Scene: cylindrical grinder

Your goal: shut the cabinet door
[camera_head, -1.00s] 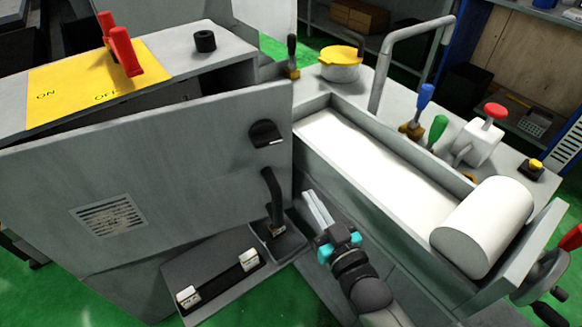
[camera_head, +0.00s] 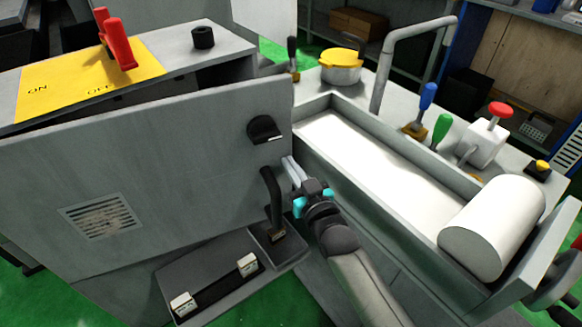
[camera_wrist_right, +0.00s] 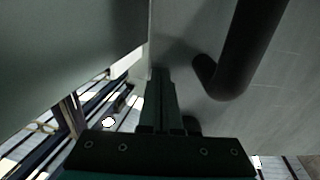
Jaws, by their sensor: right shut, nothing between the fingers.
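The cabinet door (camera_head: 180,150) is a grey panel with a slotted vent (camera_head: 102,216) and a black knob (camera_head: 265,130). It stands ajar, with a dark gap along its top below the cabinet (camera_head: 205,62) with the yellow ON/OFF plate. My right gripper (camera_head: 290,172) is shut and empty, near the door's right edge, just right of the black lever (camera_head: 270,198). I cannot tell whether it touches the door. In the right wrist view, the closed fingers (camera_wrist_right: 162,100) point along a grey surface beside a dark curved bar (camera_wrist_right: 240,50). My left gripper is not in view.
The grinder's trough (camera_head: 370,165) and white cylinder (camera_head: 492,227) lie right of my right arm. A red switch lever (camera_head: 115,40) rises from the cabinet top. Green floor shows at the bottom.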

